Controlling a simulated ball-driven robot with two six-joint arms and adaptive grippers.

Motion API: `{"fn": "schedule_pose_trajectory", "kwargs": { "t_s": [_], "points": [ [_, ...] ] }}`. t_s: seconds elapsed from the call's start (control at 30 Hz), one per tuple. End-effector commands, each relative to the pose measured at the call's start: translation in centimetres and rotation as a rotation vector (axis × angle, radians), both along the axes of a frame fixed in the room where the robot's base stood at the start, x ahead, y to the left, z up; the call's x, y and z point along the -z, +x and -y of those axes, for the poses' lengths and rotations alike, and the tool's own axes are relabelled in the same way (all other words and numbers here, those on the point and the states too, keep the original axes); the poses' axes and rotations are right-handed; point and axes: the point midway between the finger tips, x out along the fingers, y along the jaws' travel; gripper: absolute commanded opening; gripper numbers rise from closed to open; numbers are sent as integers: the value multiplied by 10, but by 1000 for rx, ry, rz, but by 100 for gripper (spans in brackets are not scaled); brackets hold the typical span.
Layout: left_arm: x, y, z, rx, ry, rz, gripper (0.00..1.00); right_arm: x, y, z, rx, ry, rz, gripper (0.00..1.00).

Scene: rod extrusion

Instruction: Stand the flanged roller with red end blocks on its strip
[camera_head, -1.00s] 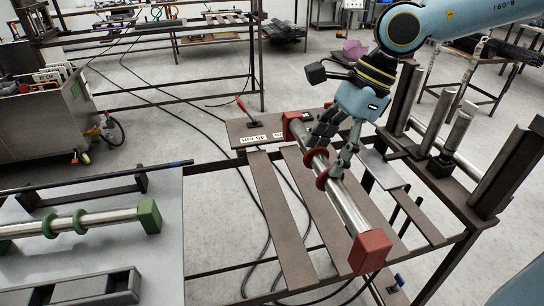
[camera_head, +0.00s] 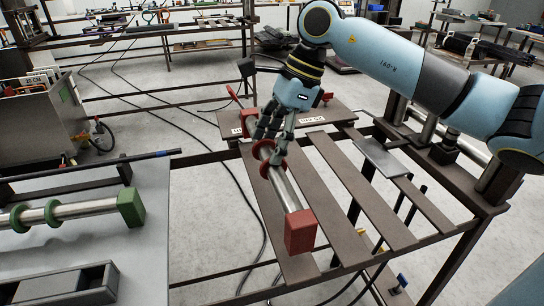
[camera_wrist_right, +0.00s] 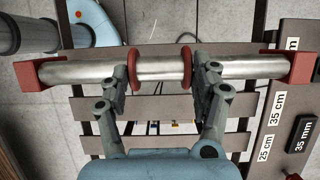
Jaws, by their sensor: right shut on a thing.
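The flanged roller (camera_head: 287,190) is a silver rod with two red flanges (camera_head: 264,160) and red end blocks, the near one (camera_head: 300,232) plain in the head view. My right gripper (camera_head: 271,152) is shut on the roller at its flanged middle. In the right wrist view the fingers (camera_wrist_right: 165,72) lie at the two flanges, and both end blocks (camera_wrist_right: 296,68) show. In the head view the roller lies over the leftmost brown strip (camera_head: 285,225), lengthwise along it. I cannot tell whether it touches the strip. My left gripper is not in view.
Further brown strips (camera_head: 365,190) lie to the right with gaps between them. A label plate (camera_head: 340,110) crosses the far end; a grey plate (camera_head: 382,157) lies right. At left, a table (camera_head: 150,205) holds a green-blocked roller (camera_head: 85,210) and a dark tray (camera_head: 60,287).

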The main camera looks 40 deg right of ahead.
Motion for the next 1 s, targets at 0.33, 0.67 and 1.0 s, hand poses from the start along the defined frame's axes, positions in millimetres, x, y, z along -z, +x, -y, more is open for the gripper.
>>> {"fn": "schedule_pose_trajectory", "kwargs": {
  "t_s": [0.33, 0.67, 1.0],
  "points": [
    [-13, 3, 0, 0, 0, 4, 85, 36, 1, -1, 0, 2, 1, 6],
    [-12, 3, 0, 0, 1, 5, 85, 41, 1, -1, -2, 0, 2, 7],
    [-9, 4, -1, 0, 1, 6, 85, 43, 1, 0, -1, -1, -1, 88]
  ]
}}
